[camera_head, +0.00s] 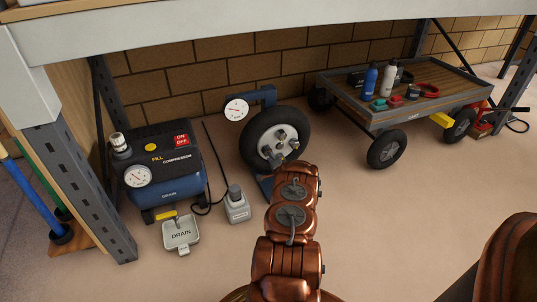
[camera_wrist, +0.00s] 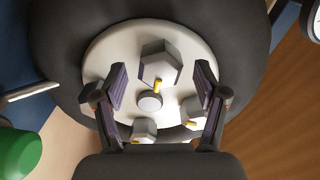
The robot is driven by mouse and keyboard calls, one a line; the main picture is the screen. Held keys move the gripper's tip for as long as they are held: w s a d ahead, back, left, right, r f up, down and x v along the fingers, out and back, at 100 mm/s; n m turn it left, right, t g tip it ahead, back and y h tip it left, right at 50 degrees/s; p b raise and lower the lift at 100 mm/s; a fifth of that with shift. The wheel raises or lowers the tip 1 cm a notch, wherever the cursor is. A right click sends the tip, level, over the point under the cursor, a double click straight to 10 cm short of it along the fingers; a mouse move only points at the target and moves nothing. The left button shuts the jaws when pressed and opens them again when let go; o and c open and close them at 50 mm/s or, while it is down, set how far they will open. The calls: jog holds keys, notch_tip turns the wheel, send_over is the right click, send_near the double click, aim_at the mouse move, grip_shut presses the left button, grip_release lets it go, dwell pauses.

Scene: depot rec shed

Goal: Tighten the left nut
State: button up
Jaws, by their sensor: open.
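A black wheel (camera_head: 297,122) with a pale hub plate stands against a blue stand. In the wrist view the hub plate (camera_wrist: 103,52) carries grey hex nuts with yellow marks and a round centre cap (camera_wrist: 149,101). The left nut (camera_wrist: 160,64) looks largest and lies between the two fingers of my gripper (camera_wrist: 160,82), with a gap on each side. My gripper is open. Two other nuts (camera_wrist: 143,130) (camera_wrist: 191,119) show nearer the palm. In the head view the left nut (camera_head: 267,151) is small, and my arm covers the wheel's lower right.
A cart (camera_head: 405,114) with bottles stands right. A shelf edge (camera_head: 270,30) hangs overhead. A green object (camera_wrist: 18,152) is unclear.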

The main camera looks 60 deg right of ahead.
jog(key=v, duration=1)
jog(key=shift+s, duration=0.25)
jog(key=shift+a, duration=0.15)
